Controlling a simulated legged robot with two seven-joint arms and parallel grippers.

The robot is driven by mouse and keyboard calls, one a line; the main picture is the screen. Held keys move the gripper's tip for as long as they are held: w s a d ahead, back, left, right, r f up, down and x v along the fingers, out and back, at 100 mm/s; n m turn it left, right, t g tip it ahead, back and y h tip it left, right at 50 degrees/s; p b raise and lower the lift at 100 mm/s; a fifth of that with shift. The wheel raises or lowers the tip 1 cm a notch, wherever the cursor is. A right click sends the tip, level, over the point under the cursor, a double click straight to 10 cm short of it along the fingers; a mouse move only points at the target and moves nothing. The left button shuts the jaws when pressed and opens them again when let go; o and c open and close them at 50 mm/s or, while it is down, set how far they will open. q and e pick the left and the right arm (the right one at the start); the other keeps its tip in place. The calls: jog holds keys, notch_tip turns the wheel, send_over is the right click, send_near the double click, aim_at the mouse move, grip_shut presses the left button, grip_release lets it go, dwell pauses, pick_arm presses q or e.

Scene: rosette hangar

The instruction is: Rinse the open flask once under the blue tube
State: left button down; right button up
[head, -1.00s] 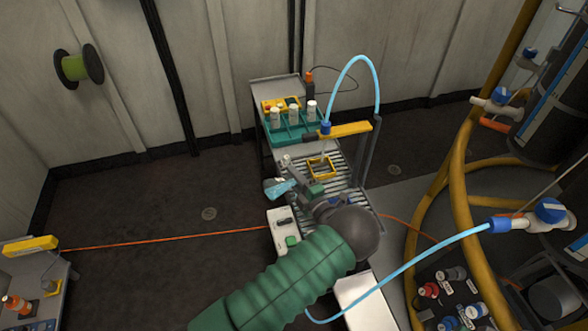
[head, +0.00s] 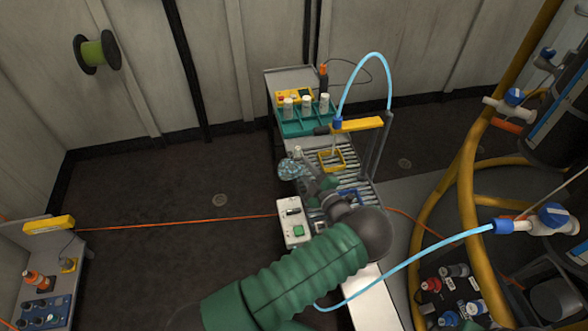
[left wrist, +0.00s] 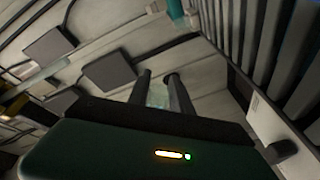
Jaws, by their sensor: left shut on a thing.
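The clear flask (head: 291,169) is in my left gripper (head: 308,180), at the left side of the slatted rack in the head view. It looks tilted; its mouth and any contents cannot be made out. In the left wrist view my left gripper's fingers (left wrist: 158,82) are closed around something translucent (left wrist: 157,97). The blue tube (head: 358,68) arches over the rack and ends in a blue fitting (head: 337,123) on a yellow arm, above a yellow square frame (head: 343,164). The flask is to the left of this outlet and apart from it. My right gripper is not in view.
A teal holder (head: 290,128) with several white-capped bottles stands behind the rack. A white box with a green button (head: 297,230) is at the rack's front left. An upright post (head: 374,145) holds the yellow arm. An orange cord (head: 160,224) crosses the floor.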

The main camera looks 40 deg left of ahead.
pick_arm(q)
jog(key=shift+n, duration=1.2)
jog(key=n, duration=0.2)
jog(key=shift+f+n+p, duration=0.1)
jog(key=shift+n+p, duration=0.2)
jog(key=n, duration=0.2)
jog(key=n+b, duration=0.1)
jog(key=n, duration=0.1)
jog(key=shift+f+b, duration=0.3)
jog(key=shift+f, duration=0.05)
jog(key=n+b, duration=0.1)
jog(key=n, duration=0.1)
jog(key=n+b, duration=0.1)
jog(key=n, duration=0.2)
jog(key=w+n+b, duration=0.1)
jog(key=n+b, duration=0.1)
jog(key=shift+d+r, duration=0.15)
notch_tip(320, 180, up, 8)
jog(key=n+p, duration=0.3)
jog(key=n, duration=0.6)
jog(key=shift+s, duration=0.25)
